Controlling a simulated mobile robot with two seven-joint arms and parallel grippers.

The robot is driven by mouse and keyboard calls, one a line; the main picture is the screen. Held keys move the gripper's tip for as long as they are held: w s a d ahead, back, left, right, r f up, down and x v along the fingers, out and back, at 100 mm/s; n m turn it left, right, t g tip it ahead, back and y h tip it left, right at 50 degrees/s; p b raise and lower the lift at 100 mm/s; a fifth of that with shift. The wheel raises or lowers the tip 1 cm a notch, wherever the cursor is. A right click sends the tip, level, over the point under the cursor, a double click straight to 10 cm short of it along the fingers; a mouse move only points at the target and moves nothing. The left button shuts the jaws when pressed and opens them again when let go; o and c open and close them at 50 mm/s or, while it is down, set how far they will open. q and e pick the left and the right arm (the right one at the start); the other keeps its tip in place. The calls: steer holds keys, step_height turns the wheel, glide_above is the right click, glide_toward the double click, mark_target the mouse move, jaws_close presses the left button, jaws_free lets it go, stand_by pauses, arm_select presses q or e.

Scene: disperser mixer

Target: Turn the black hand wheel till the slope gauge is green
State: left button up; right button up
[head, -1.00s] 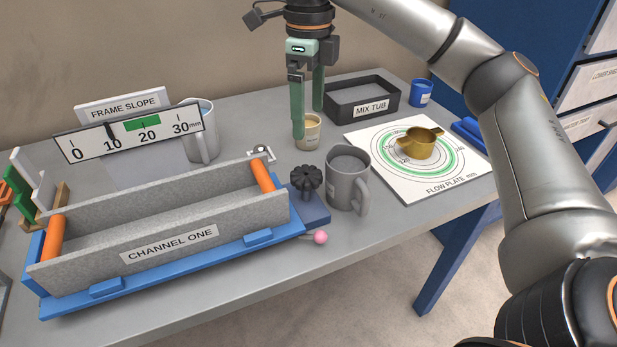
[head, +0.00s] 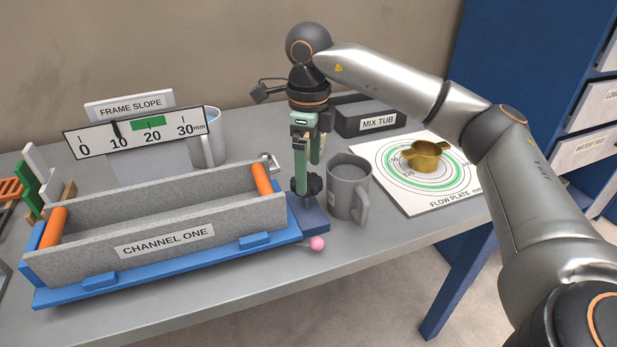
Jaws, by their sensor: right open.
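The black hand wheel (head: 315,184) stands on a blue block at the right end of the channel frame. It is partly hidden behind a green finger of my right gripper (head: 308,178). That gripper points down at the wheel with its fingers apart; I cannot tell whether they touch it. The slope gauge (head: 185,141) is a white scale marked 0 to 30 mm. Its black pointer (head: 116,130) stands near 10, left of the green band (head: 148,122). My left gripper is out of view.
The grey channel (head: 120,248) labelled CHANNEL ONE lies on a blue frame to the left. A grey jug (head: 346,190) stands close right of the wheel. A pink ball (head: 317,243) is in front. The flow plate (head: 440,200) with a brass cup (head: 424,157) lies right.

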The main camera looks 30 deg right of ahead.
steer(key=shift+f, duration=1.2)
